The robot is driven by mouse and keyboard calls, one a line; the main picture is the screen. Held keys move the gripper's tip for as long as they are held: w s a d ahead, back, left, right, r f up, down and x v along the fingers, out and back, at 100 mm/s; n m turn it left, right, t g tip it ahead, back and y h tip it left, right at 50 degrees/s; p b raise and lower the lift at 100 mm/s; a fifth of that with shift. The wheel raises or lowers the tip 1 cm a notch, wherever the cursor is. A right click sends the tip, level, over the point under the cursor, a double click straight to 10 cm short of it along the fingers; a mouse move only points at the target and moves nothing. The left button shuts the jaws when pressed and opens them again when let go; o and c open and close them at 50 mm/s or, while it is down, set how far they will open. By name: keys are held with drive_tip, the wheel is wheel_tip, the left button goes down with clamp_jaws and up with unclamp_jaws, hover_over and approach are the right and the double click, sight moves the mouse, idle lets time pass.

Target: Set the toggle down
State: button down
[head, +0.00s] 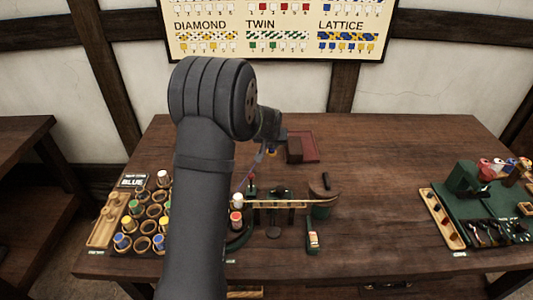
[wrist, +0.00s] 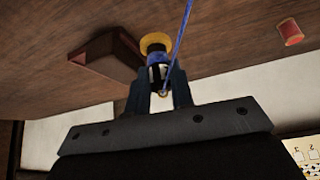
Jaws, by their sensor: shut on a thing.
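My gripper (wrist: 160,85) is shut on a small spool-shaped piece, the toggle (wrist: 156,42). It has a round yellow end and a blue and white middle. A blue cord (wrist: 183,25) runs from it. In the head view, my gripper (head: 272,136) is over the back middle of the table, left of a brown block (head: 294,150). A blue and yellow bit of the toggle (head: 271,153) shows below the gripper there. I cannot tell whether the toggle touches the table. My arm hides part of the table.
Ringed holders with coloured spools (head: 145,225) stand left. A green mat (head: 470,212) with tools lies right. The table's right middle is clear.

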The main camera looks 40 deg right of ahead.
drive_tip(key=shift+w+a+f, duration=0.1)
drive_tip(key=shift+w+f, duration=0.3)
drive_tip(key=shift+f, duration=0.5)
drive_tip(key=shift+w+d+f, duration=0.1)
drive_tip(key=shift+w+f, duration=0.3)
drive_tip(key=shift+f, duration=0.5)
drive_tip(key=shift+w+a+f, duration=0.1)
drive_tip(key=shift+w+f, duration=0.3)
drive_tip(key=shift+f, duration=0.5)
drive_tip(key=shift+f, duration=0.15)
drive_tip(key=c, duration=1.3)
unclamp_jaws()
drive_tip(key=shift+o, duration=0.2)
drive_tip(key=shift+s+a+r, duration=0.15)
drive_tip(key=shift+r, duration=0.4)
drive_tip(key=v, duration=1.1)
drive_tip(key=shift+a, duration=0.1)
